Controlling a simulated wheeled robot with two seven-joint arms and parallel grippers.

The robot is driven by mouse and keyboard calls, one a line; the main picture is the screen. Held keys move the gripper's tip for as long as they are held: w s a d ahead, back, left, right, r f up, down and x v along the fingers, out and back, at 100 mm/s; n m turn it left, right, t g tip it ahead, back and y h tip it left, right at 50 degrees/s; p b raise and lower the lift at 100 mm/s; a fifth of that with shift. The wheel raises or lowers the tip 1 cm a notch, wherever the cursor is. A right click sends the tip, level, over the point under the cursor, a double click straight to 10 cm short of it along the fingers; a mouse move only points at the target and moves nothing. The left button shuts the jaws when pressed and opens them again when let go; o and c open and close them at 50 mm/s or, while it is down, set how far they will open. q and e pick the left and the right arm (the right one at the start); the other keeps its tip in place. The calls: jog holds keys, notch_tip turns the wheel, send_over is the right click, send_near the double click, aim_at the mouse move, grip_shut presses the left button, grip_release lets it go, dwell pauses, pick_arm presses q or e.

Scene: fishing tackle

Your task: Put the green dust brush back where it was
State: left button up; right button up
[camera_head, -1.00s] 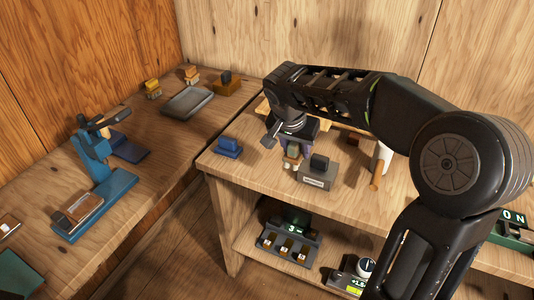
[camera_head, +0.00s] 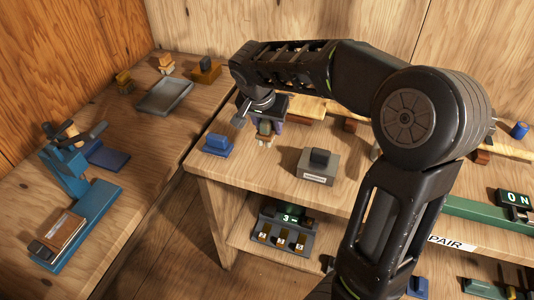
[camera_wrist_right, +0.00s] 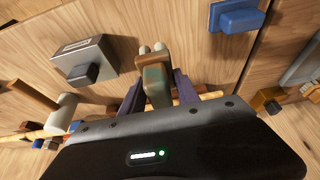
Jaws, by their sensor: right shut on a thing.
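My right gripper (camera_head: 265,128) is shut on a small greenish-brown piece with pale ends, which looks like the green dust brush (camera_wrist_right: 153,80). In the right wrist view the brush sits between the two purple-grey fingers, its pale ends pointing away from the palm. In the head view it shows small below the gripper, over the bench top, between a blue block and a grey block. I cannot tell whether it touches the wood. My left gripper is out of view.
The blue block (camera_head: 217,144) lies left of the gripper; the grey block with a black knob (camera_head: 318,165) stands to the right. A side bench on the left holds a grey tray (camera_head: 164,96) and a blue press-like tool (camera_head: 75,190). My arm hides part of the bench.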

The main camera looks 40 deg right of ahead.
aim_at(263, 133)
jog(key=shift+f, duration=2.35)
jog(key=shift+f, duration=1.85)
jog(key=shift+f, duration=0.2)
jog(key=o, duration=1.2)
jog(key=shift+r, duration=0.1)
jog(key=shift+r+p, duration=0.25)
jog(key=shift+p, duration=0.1)
jog(key=b+v, duration=0.1)
jog(key=v, duration=1)
jog(key=shift+s+a+r, duration=0.1)
jog(key=shift+s+r, duration=0.05)
jog(key=shift+r, duration=0.2)
